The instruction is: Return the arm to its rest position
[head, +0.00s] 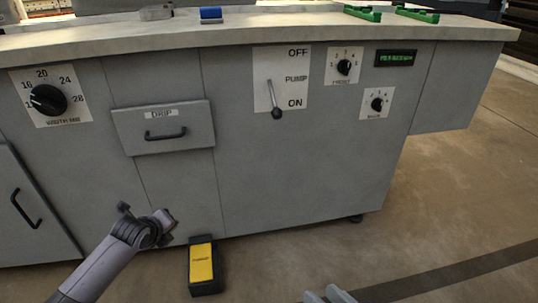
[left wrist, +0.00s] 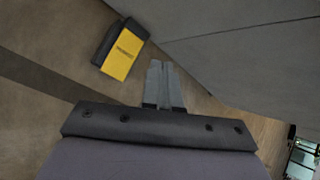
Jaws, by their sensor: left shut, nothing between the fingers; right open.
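My left arm (head: 102,265) comes in from the lower left in the head view, in front of the grey machine cabinet (head: 300,170). Its fingers cannot be made out clearly there. In the left wrist view my left gripper (left wrist: 163,85) has its two grey fingers together with nothing between them. A black and yellow pedal (left wrist: 120,50) lies on the floor just beyond and left of the fingertips. The fingertips of my right gripper (head: 328,295) show at the bottom edge of the head view, parted and empty, above the floor. The rest of my right arm is out of view.
The cabinet front carries dials, a pump lever (head: 275,100) pointing down at ON, and a closed DRIP drawer (head: 165,127). The pedal also shows in the head view (head: 201,265) at the cabinet's foot. Open floor (head: 450,220) lies to the right.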

